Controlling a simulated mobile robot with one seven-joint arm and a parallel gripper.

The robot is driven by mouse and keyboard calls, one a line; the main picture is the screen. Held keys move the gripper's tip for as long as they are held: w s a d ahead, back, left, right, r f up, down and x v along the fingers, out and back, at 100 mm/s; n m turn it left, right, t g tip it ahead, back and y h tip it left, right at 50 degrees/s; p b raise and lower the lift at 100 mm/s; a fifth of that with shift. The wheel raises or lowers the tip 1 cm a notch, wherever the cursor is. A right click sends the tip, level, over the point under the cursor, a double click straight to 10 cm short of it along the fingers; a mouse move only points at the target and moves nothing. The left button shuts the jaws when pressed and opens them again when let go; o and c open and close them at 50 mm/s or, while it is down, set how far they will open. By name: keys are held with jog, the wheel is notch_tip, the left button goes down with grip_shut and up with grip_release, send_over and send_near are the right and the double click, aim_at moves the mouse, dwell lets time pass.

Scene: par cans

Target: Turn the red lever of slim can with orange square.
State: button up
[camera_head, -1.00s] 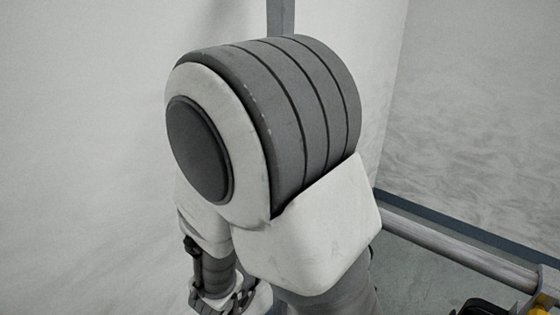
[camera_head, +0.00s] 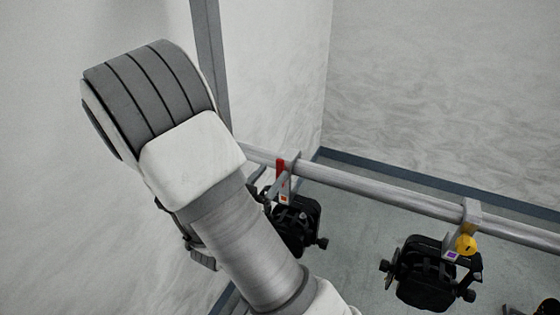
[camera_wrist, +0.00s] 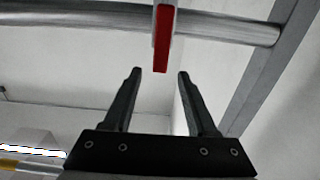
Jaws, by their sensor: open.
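The slim can (camera_head: 297,232) is black and hangs from a rail, partly behind my arm in the head view. Its small orange square (camera_head: 284,198) shows below the upright red lever (camera_head: 281,168). In the wrist view, the red lever (camera_wrist: 162,45) hangs down from its grey bracket in front of my gripper (camera_wrist: 158,78). My gripper is open and empty. The lever's end lies between the lines of the two fingers, just beyond the fingertips, with no visible contact. The can's body is not seen in the wrist view.
A silver rail (camera_head: 400,201) runs across the head view. A pale wall (camera_head: 90,220) stands close left of my arm. Part of another black object shows bottom right.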

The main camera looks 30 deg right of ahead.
aim_at(279, 164)
jog(key=x, duration=0.5)
jog(key=shift+w+d, duration=0.2)
jog(key=shift+d, duration=0.05)
grip_shut()
dwell(1.2)
